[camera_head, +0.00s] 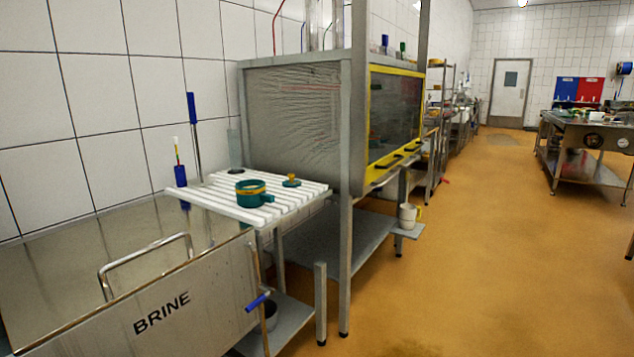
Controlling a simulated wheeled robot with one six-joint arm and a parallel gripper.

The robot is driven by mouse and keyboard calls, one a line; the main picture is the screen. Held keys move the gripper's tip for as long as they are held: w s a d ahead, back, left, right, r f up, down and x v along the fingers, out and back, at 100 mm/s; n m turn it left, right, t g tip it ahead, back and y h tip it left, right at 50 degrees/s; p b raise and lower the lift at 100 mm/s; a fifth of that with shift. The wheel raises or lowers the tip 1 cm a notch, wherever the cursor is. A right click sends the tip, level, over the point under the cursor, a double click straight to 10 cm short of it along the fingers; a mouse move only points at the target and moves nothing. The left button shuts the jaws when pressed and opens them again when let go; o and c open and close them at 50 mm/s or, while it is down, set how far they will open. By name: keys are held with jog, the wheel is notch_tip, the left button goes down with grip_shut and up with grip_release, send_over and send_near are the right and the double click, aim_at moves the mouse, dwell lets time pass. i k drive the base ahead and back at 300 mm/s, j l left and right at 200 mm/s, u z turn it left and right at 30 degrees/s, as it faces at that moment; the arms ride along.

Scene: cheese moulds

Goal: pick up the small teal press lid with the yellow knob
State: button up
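A small teal press lid with a yellow knob (291,181) lies on the white slatted draining board (215,200), near its right far side. To its left on the same board stands a teal cup-like mould (251,193) with a yellow band and a side handle. A small gap separates the two. My gripper does not show in this view, so its state is hidden.
A steel brine tank (190,312) with a raised handle stands at the front left. A steel cabinet (300,115) with a yellow-framed front rises just behind the board. A post (345,265) stands right of it. Open orange floor (480,260) lies to the right.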

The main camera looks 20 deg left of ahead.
aim_at(291, 182)
jog(key=i, duration=1.7)
jog(key=i+u, duration=0.15)
jog(key=i, duration=0.65)
jog(key=i+j, duration=0.3)
jog(key=j, duration=0.1)
